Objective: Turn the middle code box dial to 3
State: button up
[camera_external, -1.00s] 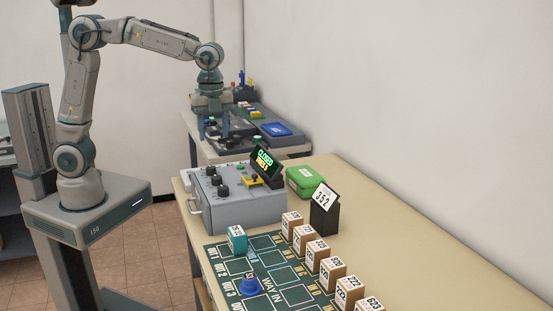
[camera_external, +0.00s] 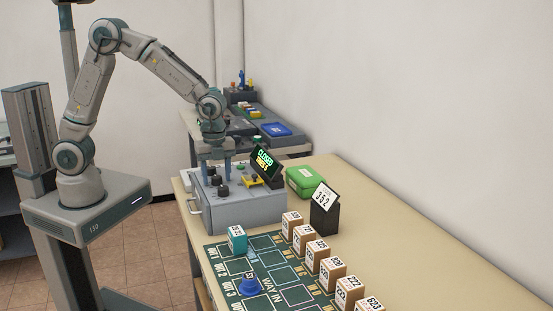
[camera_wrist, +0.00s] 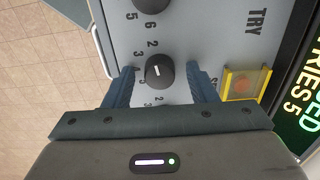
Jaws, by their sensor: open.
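The grey code box (camera_external: 245,212) stands at the near table's far left corner. Its black dials sit in a row on the sloped top; the nearest one (camera_external: 223,191) is clear of my gripper. My gripper (camera_external: 217,172) points down over the dials, open and empty. In the wrist view, a black dial (camera_wrist: 160,71) lies between my open fingers, with a gap on both sides. A second dial (camera_wrist: 152,4) is cut off at the top edge. Whether the dial between my fingers is the middle one, I cannot tell.
A display (camera_external: 267,164) reading CLOSED and TRIES 5 rises behind the dials. A yellow-framed button (camera_wrist: 246,83) lies right of my fingers. A green case (camera_external: 305,182), a black stand with a 352 card (camera_external: 324,197) and several numbered cubes stand further right.

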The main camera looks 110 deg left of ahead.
jog(key=c, duration=1)
jog(key=shift+n, duration=0.3)
jog(key=n+b, duration=0.1)
jog(key=n, duration=0.2)
jog(key=shift+n+b, duration=0.5)
jog(key=shift+n, duration=1.5)
jog(key=o, duration=1)
